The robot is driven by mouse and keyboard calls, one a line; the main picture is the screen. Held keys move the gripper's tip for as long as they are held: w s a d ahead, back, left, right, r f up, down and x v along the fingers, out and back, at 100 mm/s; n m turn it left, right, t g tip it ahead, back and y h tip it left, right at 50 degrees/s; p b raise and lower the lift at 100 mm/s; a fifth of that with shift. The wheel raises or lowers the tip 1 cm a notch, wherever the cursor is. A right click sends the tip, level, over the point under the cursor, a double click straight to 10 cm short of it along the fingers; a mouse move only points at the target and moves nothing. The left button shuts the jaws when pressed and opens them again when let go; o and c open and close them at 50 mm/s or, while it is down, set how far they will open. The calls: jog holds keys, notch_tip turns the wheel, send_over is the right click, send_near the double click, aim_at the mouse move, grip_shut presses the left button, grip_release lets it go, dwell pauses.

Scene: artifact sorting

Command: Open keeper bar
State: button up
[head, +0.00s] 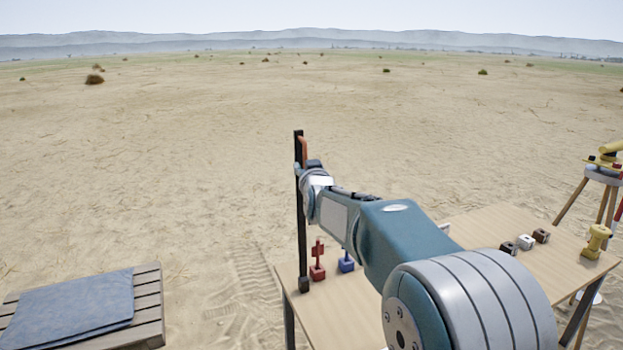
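A tall black upright bar (301,225) stands at the table's far left corner, with a dark block at its foot. I take it to be the keeper bar. A short orange-brown piece (304,150) shows beside its top. My arm reaches out to the bar's upper part. My gripper (311,167) is at the bar just below the orange-brown piece. My wrist hides most of the fingers, so I cannot tell whether they touch or grip anything.
On the wooden table (470,226) stand a red piece (317,262) and a blue piece (346,262), partly behind my arm. Small blocks (525,242) and a yellow object (596,241) sit at right. A pallet (149,306) with a blue-grey cloth (70,309) lies left.

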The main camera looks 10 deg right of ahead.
jog(key=s, duration=0.7)
jog(key=shift+s+d+f, duration=0.15)
jog(key=shift+s+d, duration=0.05)
jog(key=shift+s, duration=0.1)
jog(key=s+d+f+g, duration=0.2)
jog(key=s+f+g, duration=0.2)
jog(key=s, duration=0.9)
jog(key=s+d+f+g, duration=0.2)
jog(key=s+f+g, duration=0.2)
jog(key=s, duration=0.8)
jog(key=s+d+f+m+g+h, duration=0.1)
jog(key=s+d+f+g, duration=0.2)
jog(key=s+f, duration=0.4)
jog(key=s+g, duration=0.1)
jog(key=s, duration=0.5)
jog(key=shift+s, duration=0.3)
jog(key=shift+r, duration=0.1)
